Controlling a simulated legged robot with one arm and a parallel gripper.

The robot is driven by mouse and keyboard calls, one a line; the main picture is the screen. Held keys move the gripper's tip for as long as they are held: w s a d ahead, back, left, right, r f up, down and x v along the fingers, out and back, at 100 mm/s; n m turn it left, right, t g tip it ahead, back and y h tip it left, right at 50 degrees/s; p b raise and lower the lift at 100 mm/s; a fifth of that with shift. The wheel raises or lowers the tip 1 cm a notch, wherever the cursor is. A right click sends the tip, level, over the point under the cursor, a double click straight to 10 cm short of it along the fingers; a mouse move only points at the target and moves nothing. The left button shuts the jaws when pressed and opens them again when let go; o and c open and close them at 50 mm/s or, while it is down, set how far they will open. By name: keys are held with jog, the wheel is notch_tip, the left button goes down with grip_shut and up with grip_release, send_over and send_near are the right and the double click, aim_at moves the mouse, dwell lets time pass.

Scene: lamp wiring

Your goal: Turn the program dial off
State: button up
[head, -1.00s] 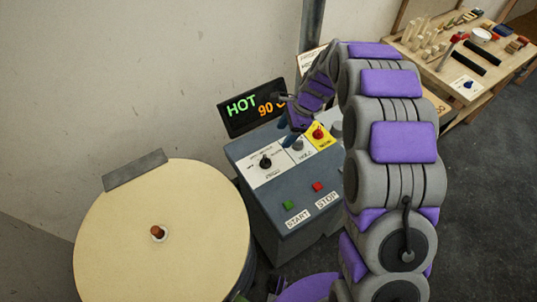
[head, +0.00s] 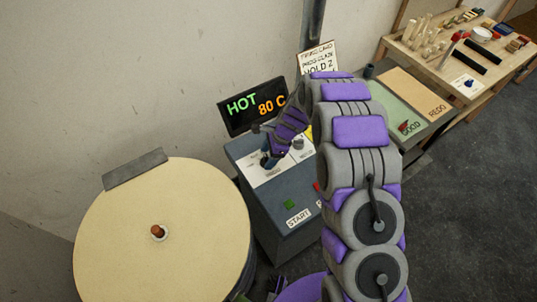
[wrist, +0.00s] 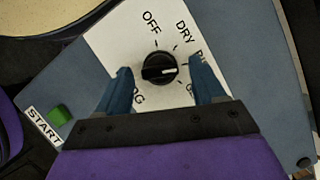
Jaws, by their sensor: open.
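The program dial (wrist: 158,68) is a round black knob on a white plate (wrist: 112,42), seen in the wrist view. Its white pointer mark faces right, away from the OFF label at its upper left; the DRY label is at its upper right. My gripper (wrist: 160,68) is open, with one blue finger on each side of the dial and visible gaps to it. In the head view, my gripper (head: 268,160) is over the left part of the control box (head: 285,195) and hides the dial.
A display (head: 252,106) behind the box reads HOT and 80 C. A green START button (head: 289,204) is on the box front. A large round cream-lidded drum (head: 160,225) stands left of the box. A bench with GOOD and REDO areas (head: 415,95) is at right.

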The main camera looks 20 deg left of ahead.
jog(key=shift+a, duration=0.4)
jog(key=shift+c, duration=0.9)
jog(key=shift+d, duration=0.25)
jog(key=c, duration=0.9)
